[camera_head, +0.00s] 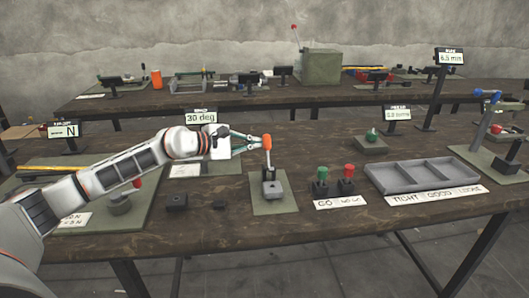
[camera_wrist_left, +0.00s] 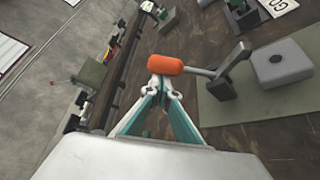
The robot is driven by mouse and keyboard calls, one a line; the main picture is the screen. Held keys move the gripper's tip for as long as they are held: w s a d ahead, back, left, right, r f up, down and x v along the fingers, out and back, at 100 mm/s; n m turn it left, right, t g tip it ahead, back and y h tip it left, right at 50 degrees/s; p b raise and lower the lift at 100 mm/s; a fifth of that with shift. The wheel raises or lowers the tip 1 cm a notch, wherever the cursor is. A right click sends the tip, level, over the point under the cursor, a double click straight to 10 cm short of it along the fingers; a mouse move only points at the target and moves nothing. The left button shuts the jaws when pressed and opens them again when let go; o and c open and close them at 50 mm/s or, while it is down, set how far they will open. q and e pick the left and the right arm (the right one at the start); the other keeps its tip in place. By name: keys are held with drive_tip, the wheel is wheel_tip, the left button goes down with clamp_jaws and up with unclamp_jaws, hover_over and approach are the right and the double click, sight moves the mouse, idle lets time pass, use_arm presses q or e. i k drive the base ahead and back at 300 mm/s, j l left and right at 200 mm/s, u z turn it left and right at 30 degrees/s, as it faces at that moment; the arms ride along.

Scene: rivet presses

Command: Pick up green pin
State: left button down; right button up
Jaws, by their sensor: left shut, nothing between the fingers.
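A green-topped pin (camera_head: 322,174) stands upright in a dark holder on the front table, beside a red-topped pin (camera_head: 348,171) and behind a white label. Part of a green thing (camera_wrist_left: 236,4) shows at the top edge of the left wrist view. My left gripper (camera_head: 256,142) is left of the green pin and higher, at the orange-tipped lever of a small press. In the left wrist view its fingertips (camera_wrist_left: 165,88) are together with nothing between them, close to the orange grip (camera_wrist_left: 166,64); I cannot tell whether they touch it. My right gripper is not in view.
The press (camera_head: 272,188) stands on a green-grey plate, between my left gripper and the pins. A grey divided tray (camera_head: 377,182) lies right of the pins. A green-knobbed part (camera_head: 371,136) sits behind. Sign posts and a blue-handled press (camera_head: 486,115) stand further off.

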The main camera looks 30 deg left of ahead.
sight(322, 173)
drive_tip(key=k+l, duration=0.15)
drive_tip(key=k+j, duration=0.5)
drive_tip(key=k, duration=0.15)
